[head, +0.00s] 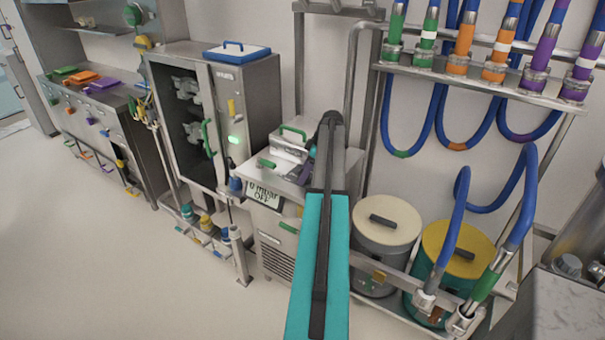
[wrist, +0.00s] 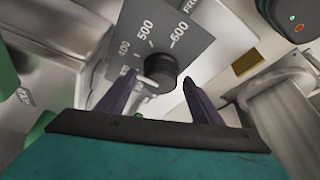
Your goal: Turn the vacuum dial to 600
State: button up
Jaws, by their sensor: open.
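The vacuum dial is a black round knob (wrist: 160,69) on a dark grey scale plate (wrist: 172,32) in the wrist view. The plate carries white marks including 400, 500 and 600. A white bar shows at the knob's lower left; I cannot tell for sure where the dial points. My gripper (wrist: 158,78) is open, with one purple finger on each side of the knob's near edge. I cannot tell whether either finger touches it. In the head view my arm hides the dial, and a purple finger shows above the steel machine (head: 279,222).
A sign on the machine (head: 264,193) reads 0 mbar OFF. A steel cabinet (head: 245,105) with a blue-lidded top stands to the left. Two lidded drums (head: 388,219) and a rack with blue hoses (head: 495,130) stand to the right. The floor at left is clear.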

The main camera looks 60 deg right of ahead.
jog(key=shift+w+f, duration=0.15)
jog(key=shift+f, duration=0.15)
jog(key=c, duration=0.9)
jog(key=shift+a+f, duration=0.15)
jog(key=shift+a, duration=0.1)
jog(key=shift+c, duration=0.8)
